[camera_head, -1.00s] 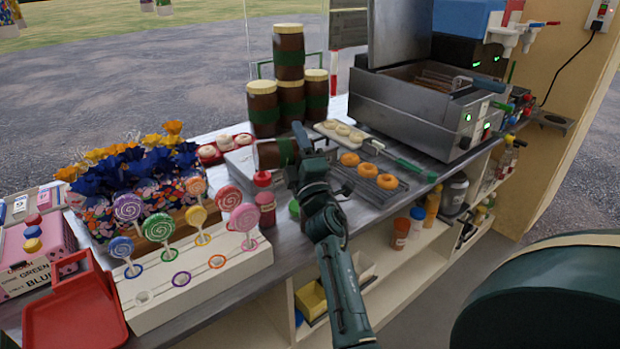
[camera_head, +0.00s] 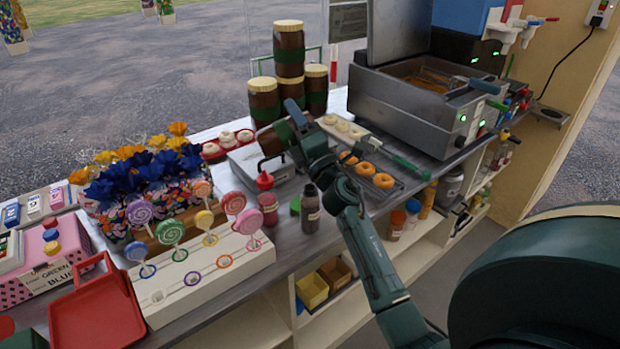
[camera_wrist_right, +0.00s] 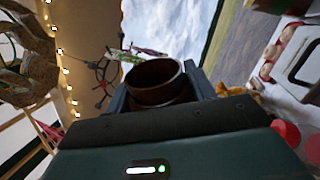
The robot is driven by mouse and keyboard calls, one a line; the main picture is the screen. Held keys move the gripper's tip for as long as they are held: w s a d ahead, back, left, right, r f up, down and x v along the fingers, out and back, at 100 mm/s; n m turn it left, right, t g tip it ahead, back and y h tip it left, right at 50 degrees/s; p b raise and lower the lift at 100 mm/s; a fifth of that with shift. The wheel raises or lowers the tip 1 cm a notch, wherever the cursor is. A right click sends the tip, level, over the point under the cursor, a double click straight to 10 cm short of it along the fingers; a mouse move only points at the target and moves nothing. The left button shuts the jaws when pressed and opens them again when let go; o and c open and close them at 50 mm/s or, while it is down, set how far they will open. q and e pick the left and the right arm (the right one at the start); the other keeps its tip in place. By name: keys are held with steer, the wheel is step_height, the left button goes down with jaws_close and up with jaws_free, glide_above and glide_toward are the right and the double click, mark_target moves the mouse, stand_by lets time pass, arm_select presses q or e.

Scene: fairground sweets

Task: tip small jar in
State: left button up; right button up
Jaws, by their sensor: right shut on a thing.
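My right gripper (camera_head: 300,130) is shut on a small brown jar (camera_head: 272,140) with a green band, above the counter. The jar lies tilted on its side, its far end pointing left and slightly down. In the right wrist view, the jar (camera_wrist_right: 157,84) sits between the two fingers, its round open mouth showing and its inside dark brown. Below it is a grey-white box-like unit (camera_head: 245,162); I cannot tell whether anything is pouring. My left gripper is not in view.
Stacked brown jars (camera_head: 290,62) with cream lids stand just behind. A red-capped bottle (camera_head: 268,205) and a dark bottle (camera_head: 310,212) stand in front. Doughnuts (camera_head: 365,168) and a fryer (camera_head: 425,105) are to the right. Lollipops in a white stand (camera_head: 205,275) are to the left.

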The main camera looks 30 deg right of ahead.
steer(key=shift+r+n+y, duration=0.2)
steer(key=shift+n+y, duration=0.6)
steer(key=shift+n, duration=0.7)
steer(key=shift+r, duration=0.1)
steer(key=n+y, duration=0.1)
steer(key=n, duration=0.1)
steer(key=shift+r+n+g+y, duration=0.15)
steer(key=shift+n+g+y, duration=0.15)
steer(key=shift+n+g, duration=0.1)
steer(key=n, duration=0.2)
steer(key=n+g+y, duration=0.1)
steer(key=n, duration=0.1)
steer(key=shift+r+n+g+y, duration=0.3)
steer(key=shift+r, duration=0.05)
steer(key=shift+n, duration=0.4)
steer(key=shift+r+n+g+y, duration=0.35)
steer(key=shift+n+g, duration=0.25)
steer(key=shift+n, duration=0.5)
steer(key=n+g, duration=0.1)
steer(key=n, duration=0.2)
steer(key=shift+r, duration=0.2)
steer(key=shift+f+n+g, duration=0.1)
steer(key=shift+n+g, duration=0.3)
steer(key=shift+n, duration=0.2)
